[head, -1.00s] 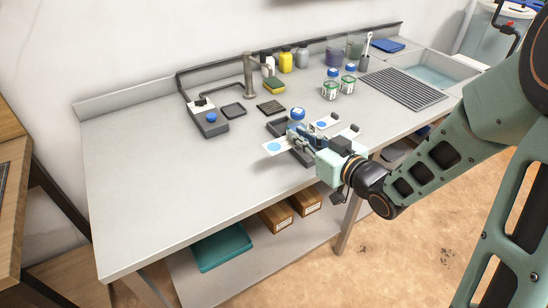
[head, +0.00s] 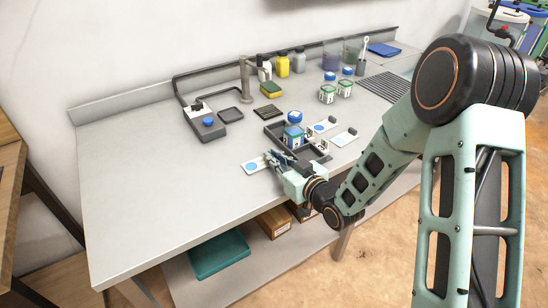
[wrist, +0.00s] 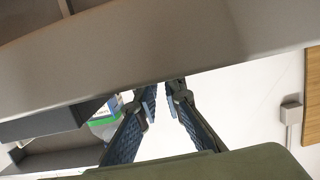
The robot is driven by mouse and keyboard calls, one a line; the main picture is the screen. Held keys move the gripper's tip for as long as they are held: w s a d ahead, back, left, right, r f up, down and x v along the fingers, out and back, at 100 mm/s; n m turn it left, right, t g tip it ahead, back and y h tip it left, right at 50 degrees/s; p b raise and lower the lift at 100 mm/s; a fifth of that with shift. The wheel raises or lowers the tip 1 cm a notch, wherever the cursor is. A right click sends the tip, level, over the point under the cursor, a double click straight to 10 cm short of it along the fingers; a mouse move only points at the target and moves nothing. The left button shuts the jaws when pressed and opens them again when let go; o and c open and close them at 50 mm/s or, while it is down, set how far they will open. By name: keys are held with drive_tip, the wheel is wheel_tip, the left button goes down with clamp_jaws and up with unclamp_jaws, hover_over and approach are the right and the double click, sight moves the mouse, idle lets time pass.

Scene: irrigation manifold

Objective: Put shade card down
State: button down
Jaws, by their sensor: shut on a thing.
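The shade card (head: 252,166), white with a blue disc, is in my gripper (head: 272,160) in the head view. It sticks out to the left of the fingertips, over the bench near its front edge. Whether it touches the bench top I cannot tell. In the wrist view my gripper (wrist: 160,95) shows its two fingers close together at the tips. The card cannot be made out clearly there.
A dark tray (head: 274,130) with a blue-lidded jar (head: 293,134) stands just behind my gripper. Two white cards (head: 322,127) (head: 345,137) lie to the right. The bench (head: 165,190) is clear on the left. A dark box (head: 208,129) stands farther back.

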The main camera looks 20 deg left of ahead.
drive_tip(key=shift+f, duration=0.15)
drive_tip(key=c, duration=2)
unclamp_jaws()
drive_tip(key=shift+c, duration=0.2)
drive_tip(key=shift+r, duration=0.3)
drive_tip(key=p+v, duration=0.1)
drive_tip(key=v, duration=1)
drive_tip(key=shift+s+d+p, duration=0.3)
drive_tip(key=shift+d+p, duration=0.15)
